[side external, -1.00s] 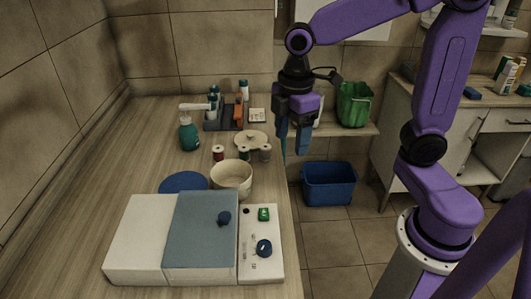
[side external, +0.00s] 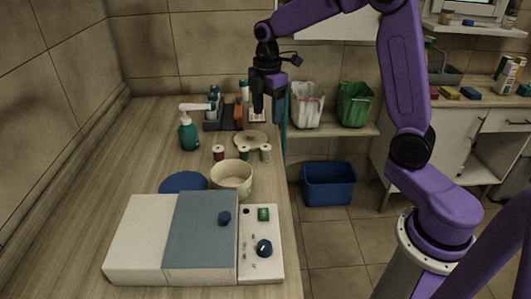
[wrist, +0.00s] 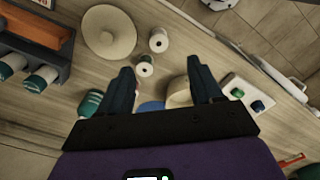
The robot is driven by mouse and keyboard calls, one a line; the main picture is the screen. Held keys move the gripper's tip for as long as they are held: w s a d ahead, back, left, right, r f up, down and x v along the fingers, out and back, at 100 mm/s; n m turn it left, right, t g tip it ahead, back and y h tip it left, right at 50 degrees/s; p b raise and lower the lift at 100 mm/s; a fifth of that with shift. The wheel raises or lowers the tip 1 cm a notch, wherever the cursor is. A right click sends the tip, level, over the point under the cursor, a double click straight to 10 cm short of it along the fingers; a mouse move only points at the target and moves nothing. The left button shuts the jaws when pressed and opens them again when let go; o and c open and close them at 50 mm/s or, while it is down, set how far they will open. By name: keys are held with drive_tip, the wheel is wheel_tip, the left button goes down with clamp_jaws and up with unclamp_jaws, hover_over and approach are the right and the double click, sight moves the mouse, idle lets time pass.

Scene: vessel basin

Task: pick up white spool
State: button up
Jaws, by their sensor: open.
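The white spool (side external: 265,153) stands on the counter near its right edge, at the right end of a short row of spools. In the wrist view the white spool (wrist: 158,40) shows from above, between and beyond the fingertips. A green spool (side external: 244,154) stands beside it, and also shows in the wrist view (wrist: 145,66). A red spool (side external: 218,153) is at the row's left end. My gripper (side external: 270,108) is open and empty, above the counter's right edge. Its fingers also show in the wrist view (wrist: 160,68), apart from the spools.
A cream bowl (side external: 231,180) stands in front of the spools and a beige lid (side external: 250,138) behind them. A teal pump bottle (side external: 189,134) is to the left. A dark caddy (side external: 222,122) stands behind. A blue bin (side external: 329,184) is below the counter's right edge.

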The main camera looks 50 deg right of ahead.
sight(266, 146)
wheel_tip(266, 146, down, 13)
drive_tip(key=shift+w+f, duration=0.1)
drive_tip(key=shift+f, duration=0.05)
drive_tip(key=c, duration=1.1)
